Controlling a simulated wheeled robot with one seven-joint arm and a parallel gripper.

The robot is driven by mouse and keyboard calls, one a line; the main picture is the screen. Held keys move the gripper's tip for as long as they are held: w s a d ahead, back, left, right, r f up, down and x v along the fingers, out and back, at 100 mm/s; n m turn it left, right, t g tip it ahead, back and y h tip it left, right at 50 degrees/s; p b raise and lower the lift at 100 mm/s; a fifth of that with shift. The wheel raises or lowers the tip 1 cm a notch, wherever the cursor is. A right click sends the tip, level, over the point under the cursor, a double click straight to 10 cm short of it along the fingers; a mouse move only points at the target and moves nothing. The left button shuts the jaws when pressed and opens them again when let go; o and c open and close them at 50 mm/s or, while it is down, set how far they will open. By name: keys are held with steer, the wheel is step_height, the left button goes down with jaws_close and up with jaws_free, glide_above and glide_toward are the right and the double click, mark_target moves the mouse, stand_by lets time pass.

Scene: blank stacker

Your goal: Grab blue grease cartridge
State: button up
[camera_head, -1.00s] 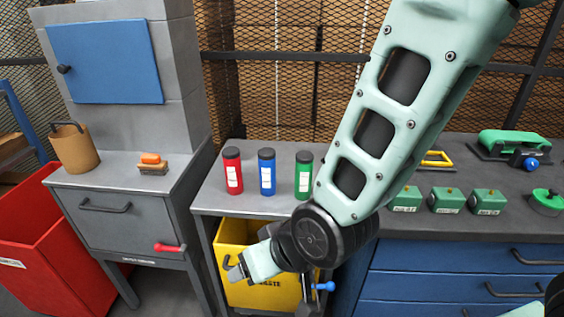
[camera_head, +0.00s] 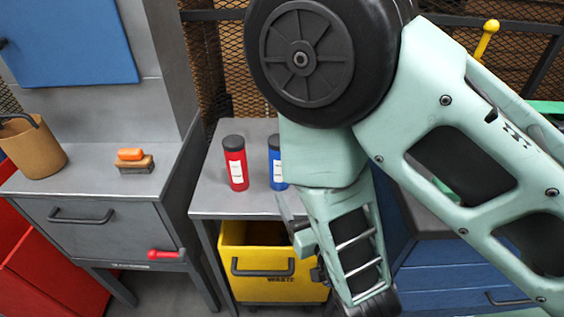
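The blue grease cartridge (camera_head: 275,168) stands upright on the grey side table (camera_head: 212,196). It has a dark cap and a white label, and my arm covers its right side. A red cartridge (camera_head: 236,165) stands upright to its left. My gripper (camera_head: 291,218) shows only in part beside my forearm, in front of the table's front edge and below the blue cartridge in the picture. Its fingers are mostly hidden, so I cannot tell whether it is open or shut. I see nothing held in it. The green cartridge is hidden behind my arm.
A yellow waste bin (camera_head: 262,285) stands under the side table. At left, a grey cabinet (camera_head: 90,225) with a red-handled lever (camera_head: 165,254) carries an orange-topped brush (camera_head: 134,160) and a brown bucket (camera_head: 33,150). Blue drawers (camera_head: 450,265) lie at right, partly behind my arm.

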mark_target(281, 159)
steer(key=b+x, duration=0.4)
steer(key=x, duration=0.6)
steer(key=shift+d+p+x, duration=0.1)
steer(key=shift+p+x, duration=0.25)
steer(key=shift+x, duration=1.3)
steer(key=shift+d+p+x, duration=0.15)
steer(key=shift+p+x, duration=0.15)
steer(key=shift+x, duration=1.3)
steer(key=shift+w, duration=0.1)
steer(key=c, duration=1.2)
steer(key=shift+c, duration=0.8)
steer(key=shift+r, duration=0.15)
